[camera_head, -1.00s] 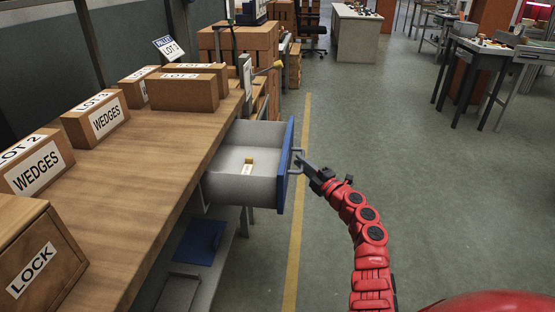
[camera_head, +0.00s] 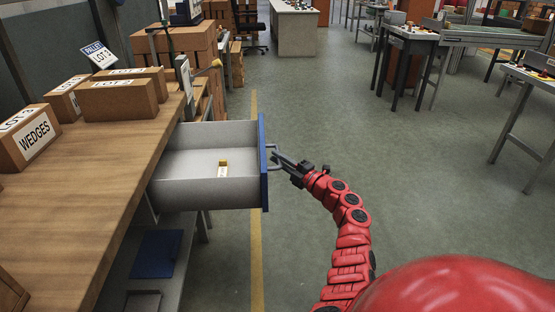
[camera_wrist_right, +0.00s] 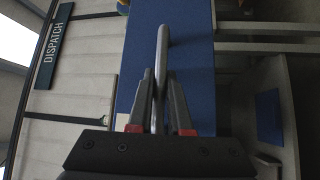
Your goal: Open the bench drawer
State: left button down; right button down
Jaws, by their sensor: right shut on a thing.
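The bench drawer (camera_head: 208,193) has a grey box and a blue front (camera_head: 263,165). It stands out from the right side of the wooden bench (camera_head: 95,190), with its inside showing. A small yellow and white item (camera_head: 223,168) lies on its floor. My right gripper (camera_head: 276,157) is at the drawer's front, shut on its metal handle (camera_head: 270,150). In the right wrist view the handle (camera_wrist_right: 161,70) runs between the two fingers (camera_wrist_right: 158,105), in front of the blue panel (camera_wrist_right: 190,60). My left gripper is in no view.
Cardboard boxes (camera_head: 118,100) labelled wedges and lot numbers stand on the bench. A blue panel (camera_head: 157,254) lies on a lower shelf. The floor (camera_head: 380,180) right of the drawer is clear. Tables with small items (camera_head: 410,35) stand at the far right.

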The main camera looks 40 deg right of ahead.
jog(key=c, duration=0.8)
grip_release()
jog(key=shift+c, duration=0.2)
jog(key=p+v, duration=0.2)
jog(key=v, duration=1.5)
jog(key=shift+s, duration=0.15)
jog(key=shift+d, duration=0.1)
